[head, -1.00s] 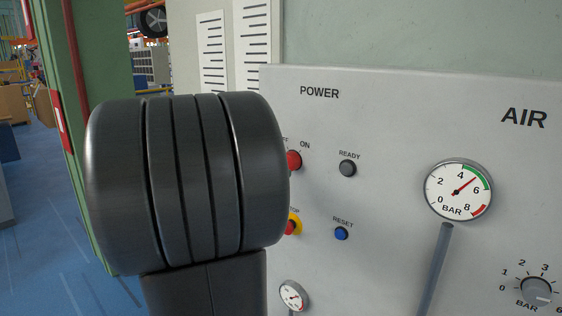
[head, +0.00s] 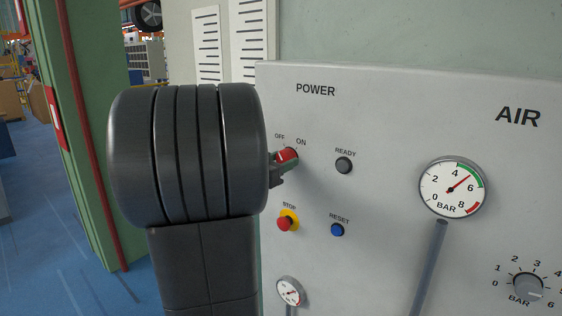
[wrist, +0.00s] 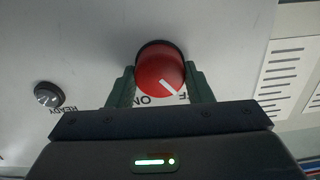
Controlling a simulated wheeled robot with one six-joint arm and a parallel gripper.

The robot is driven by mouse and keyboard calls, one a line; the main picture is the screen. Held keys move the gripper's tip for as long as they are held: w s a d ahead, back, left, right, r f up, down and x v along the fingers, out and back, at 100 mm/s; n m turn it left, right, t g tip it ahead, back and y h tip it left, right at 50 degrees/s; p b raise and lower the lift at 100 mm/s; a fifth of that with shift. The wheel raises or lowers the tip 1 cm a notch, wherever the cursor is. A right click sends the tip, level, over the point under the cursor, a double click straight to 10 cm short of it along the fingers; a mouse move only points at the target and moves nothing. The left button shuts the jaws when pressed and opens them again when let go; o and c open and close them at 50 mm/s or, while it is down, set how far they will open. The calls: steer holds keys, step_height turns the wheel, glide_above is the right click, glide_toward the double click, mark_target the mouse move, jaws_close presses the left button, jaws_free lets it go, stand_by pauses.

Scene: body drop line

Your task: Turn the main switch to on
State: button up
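The main switch is a red round knob (head: 288,155) on the grey panel, under the labels OFF and ON. In the wrist view, which is turned upside down, the knob (wrist: 160,75) has a white mark pointing toward the OFF side. My gripper (wrist: 161,75) has one finger on each side of the knob. The fingers lie very close to its sides; whether they press on it cannot be told. In the head view my gripper (head: 282,168) reaches the knob from the left, mostly hidden by my dark wrist.
The red and yellow STOP button (head: 288,221) lies just below the switch. To the right are the READY lamp (head: 344,165), unlit, the blue RESET button (head: 337,230) and the AIR gauge (head: 453,188). A green post (head: 100,150) stands at left.

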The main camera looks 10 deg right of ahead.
stand_by(0.3)
steer(key=m+b, duration=0.2)
steer(key=m, duration=0.4)
steer(key=shift+f+m, duration=0.1)
steer(key=shift+m, duration=0.3)
steer(key=m+b, duration=0.1)
steer(key=m, duration=0.3)
steer(key=shift+f+b, duration=0.1)
steer(key=shift+b, duration=0.3)
steer(key=shift+m+b, duration=0.65)
steer(key=shift+m, duration=0.85)
steer(key=o, duration=1)
steer(key=shift+s+a, duration=0.1)
steer(key=b+v, duration=0.2)
steer(key=v, duration=1.1)
steer(key=shift+s+a, duration=0.15)
steer(key=shift+s, duration=0.1)
